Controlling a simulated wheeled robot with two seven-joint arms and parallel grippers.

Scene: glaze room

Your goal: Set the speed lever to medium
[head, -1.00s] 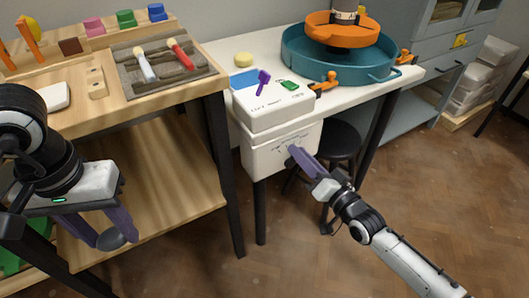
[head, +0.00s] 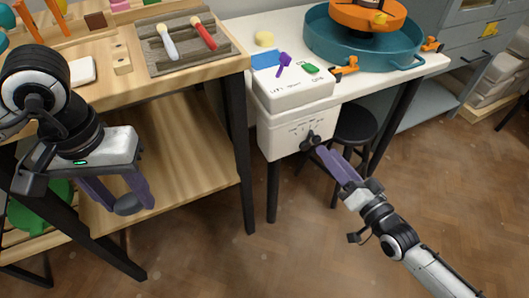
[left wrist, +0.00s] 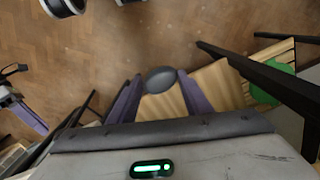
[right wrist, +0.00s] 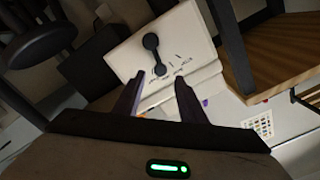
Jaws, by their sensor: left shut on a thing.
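The speed lever (head: 310,138) is a dark bar with round ends on the front of the white control box (head: 285,138). In the right wrist view the lever (right wrist: 155,55) lies beside small scale marks, too small to read, so I cannot tell its setting. My right gripper (head: 321,149) is just in front of the lever, to its lower right. In the right wrist view its fingers (right wrist: 157,92) are apart with nothing between them, and the lever is beyond the tips. My left gripper (head: 127,205) is shut on a dark grey oval thing (left wrist: 160,80), away from the box.
The box top carries a purple lever (head: 283,64), a blue pad (head: 266,59) and a green switch (head: 310,68). A teal basin (head: 345,50) with an orange wheel (head: 366,15) is behind. A black stool (head: 356,124) stands behind my right gripper. A wooden workbench (head: 120,92) is at left.

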